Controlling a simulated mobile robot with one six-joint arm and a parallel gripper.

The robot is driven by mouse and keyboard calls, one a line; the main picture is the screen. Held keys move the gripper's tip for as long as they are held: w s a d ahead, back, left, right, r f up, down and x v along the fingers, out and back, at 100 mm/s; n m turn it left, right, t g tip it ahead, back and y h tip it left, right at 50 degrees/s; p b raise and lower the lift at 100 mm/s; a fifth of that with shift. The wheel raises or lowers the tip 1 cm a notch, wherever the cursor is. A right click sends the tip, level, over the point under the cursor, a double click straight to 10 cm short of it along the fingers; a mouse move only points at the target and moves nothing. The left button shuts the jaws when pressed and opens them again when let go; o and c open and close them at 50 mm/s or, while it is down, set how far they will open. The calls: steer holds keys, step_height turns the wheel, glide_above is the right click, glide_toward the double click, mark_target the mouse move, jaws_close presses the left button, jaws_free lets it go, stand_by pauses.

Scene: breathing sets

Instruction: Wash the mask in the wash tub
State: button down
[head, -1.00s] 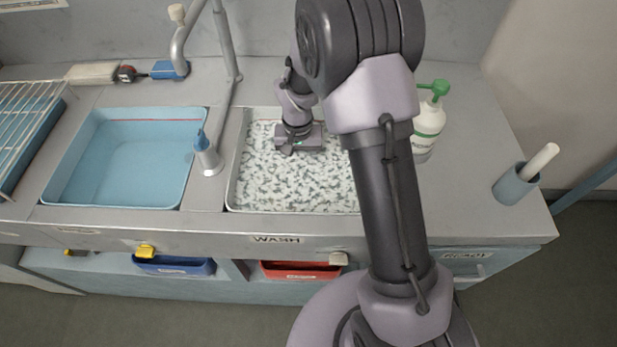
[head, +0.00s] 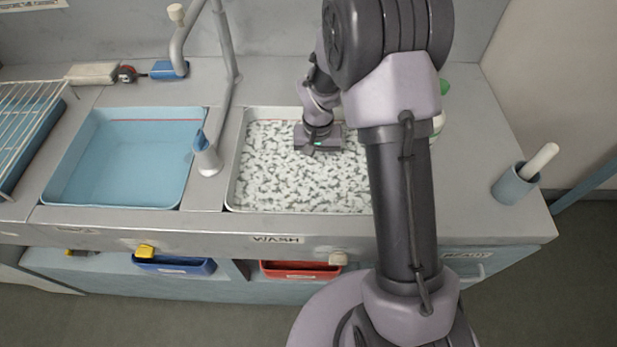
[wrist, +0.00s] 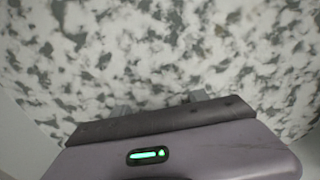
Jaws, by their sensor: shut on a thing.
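The wash tub (head: 240,190) is the right-hand basin, above the WASH label, and is filled with white and grey-green foam (head: 290,180). My gripper (head: 318,150) points down into the tub near its back edge. In the wrist view my gripper (wrist: 160,103) shows with its fingertips at the foam, which fills most of that view. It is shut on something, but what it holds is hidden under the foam. The mask is not visible in either view.
A blue basin (head: 60,180) lies left of the tub, with a tap (head: 207,160) between them. A wire rack (head: 25,120) is at far left. A bottle (head: 438,122) is mostly hidden behind my arm. A blue cup (head: 512,186) with a white roll stands at right.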

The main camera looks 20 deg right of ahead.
steer(key=shift+w+a, duration=0.25)
steer(key=shift+a, duration=0.6)
steer(key=shift+a+r, duration=0.15)
step_height(320, 180, up, 16)
steer(key=p, duration=1.2)
steer(key=shift+r, duration=0.15)
